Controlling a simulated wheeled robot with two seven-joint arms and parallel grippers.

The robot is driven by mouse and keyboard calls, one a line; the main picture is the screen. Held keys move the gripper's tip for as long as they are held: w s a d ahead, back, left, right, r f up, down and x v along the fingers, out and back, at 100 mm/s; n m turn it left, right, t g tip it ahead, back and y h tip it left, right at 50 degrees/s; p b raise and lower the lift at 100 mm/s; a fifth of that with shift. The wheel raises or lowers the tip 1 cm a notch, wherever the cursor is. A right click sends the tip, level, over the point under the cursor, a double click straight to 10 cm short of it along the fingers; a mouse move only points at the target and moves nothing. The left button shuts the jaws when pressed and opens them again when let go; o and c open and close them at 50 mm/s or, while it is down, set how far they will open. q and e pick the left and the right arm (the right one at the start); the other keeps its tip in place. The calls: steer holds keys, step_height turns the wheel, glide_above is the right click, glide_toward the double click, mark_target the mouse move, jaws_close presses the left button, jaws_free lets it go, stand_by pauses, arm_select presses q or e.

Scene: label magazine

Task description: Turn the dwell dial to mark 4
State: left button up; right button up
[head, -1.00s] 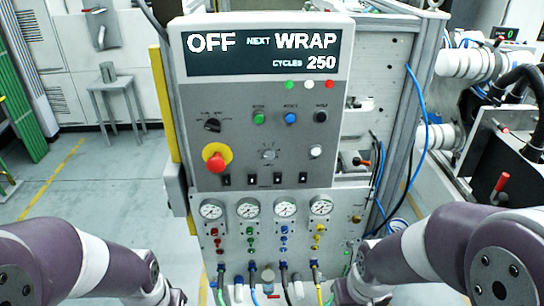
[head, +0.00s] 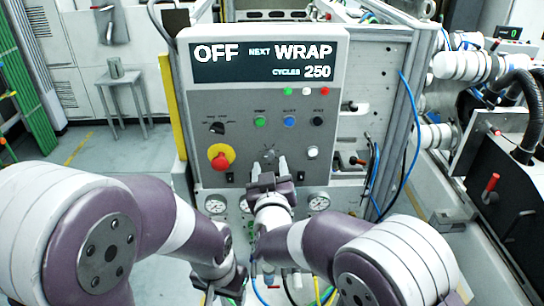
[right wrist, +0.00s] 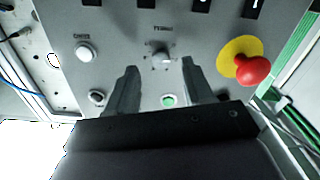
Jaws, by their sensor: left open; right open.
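The dwell dial (head: 269,154) is a small grey knob with marks around it, low in the middle of the grey control panel. It also shows in the right wrist view (right wrist: 161,57), where its mark numbers are too small to read. My right gripper (head: 269,162) is open in front of the dial. Its fingers stand to either side of the knob in the picture, with visible gaps, and nothing is held (right wrist: 160,68). My left gripper (head: 234,281) is low in front of the lower gauge panel, open and partly hidden by my own arm.
A red emergency stop (head: 220,159) on a yellow disc is left of the dial, and a black selector (head: 217,128) is above it. A white button (head: 312,152) is to the right. The display (head: 263,61) reads OFF, NEXT WRAP, CYCLES 250. Gauges (head: 215,204) and hoses lie below.

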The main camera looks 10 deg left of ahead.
mark_target(269, 154)
steer(key=shift+x, duration=1.45)
steer(key=shift+c, duration=0.4)
jaws_close()
